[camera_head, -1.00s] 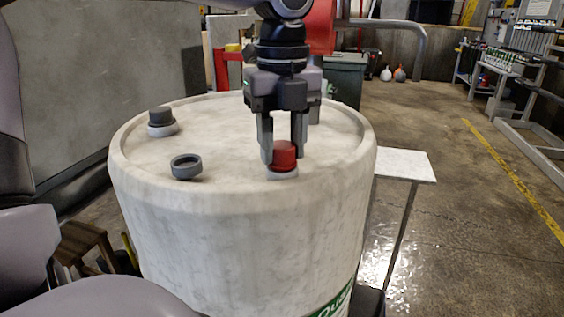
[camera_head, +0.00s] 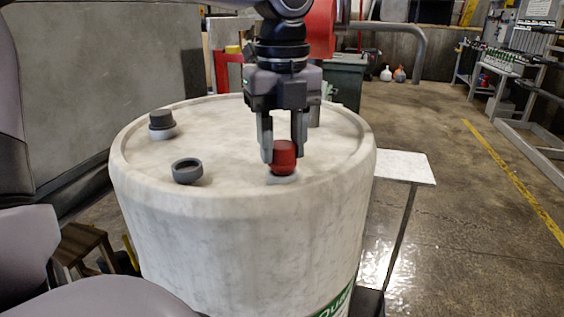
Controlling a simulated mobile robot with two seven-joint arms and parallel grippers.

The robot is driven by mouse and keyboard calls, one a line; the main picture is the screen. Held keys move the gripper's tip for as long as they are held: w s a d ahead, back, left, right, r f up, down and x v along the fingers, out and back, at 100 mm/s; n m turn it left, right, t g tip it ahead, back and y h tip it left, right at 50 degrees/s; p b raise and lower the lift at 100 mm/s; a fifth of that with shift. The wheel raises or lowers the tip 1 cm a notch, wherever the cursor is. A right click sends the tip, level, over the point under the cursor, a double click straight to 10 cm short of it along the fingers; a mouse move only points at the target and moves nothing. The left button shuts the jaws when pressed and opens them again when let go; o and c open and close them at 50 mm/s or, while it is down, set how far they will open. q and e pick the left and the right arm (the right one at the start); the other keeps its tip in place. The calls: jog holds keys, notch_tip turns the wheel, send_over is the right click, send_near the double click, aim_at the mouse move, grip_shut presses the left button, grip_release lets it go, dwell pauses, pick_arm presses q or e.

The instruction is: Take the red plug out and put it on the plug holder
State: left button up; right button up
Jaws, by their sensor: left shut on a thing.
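The red plug (camera_head: 285,160) is near the front right of the lid of a large white drum (camera_head: 225,140). My left gripper (camera_head: 283,148) points down from above and is shut on the plug. A light ring-shaped seat (camera_head: 282,178) shows just under the plug; I cannot tell whether the plug is fully clear of it. A dark grey open ring (camera_head: 187,171), perhaps the plug holder, sits on the lid to the left of the gripper. My right gripper is not in view.
A dark grey plug (camera_head: 161,120) stands in a light seat at the lid's left. The lid between the ring and the gripper is clear. A small white table (camera_head: 405,167) stands right of the drum. A dark bin (camera_head: 345,80) is behind it.

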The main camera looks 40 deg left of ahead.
pick_arm(q)
jog(key=shift+r, duration=0.2)
jog(key=shift+r+p, duration=2.05)
jog(key=shift+r, duration=0.25)
jog(key=shift+s, duration=0.1)
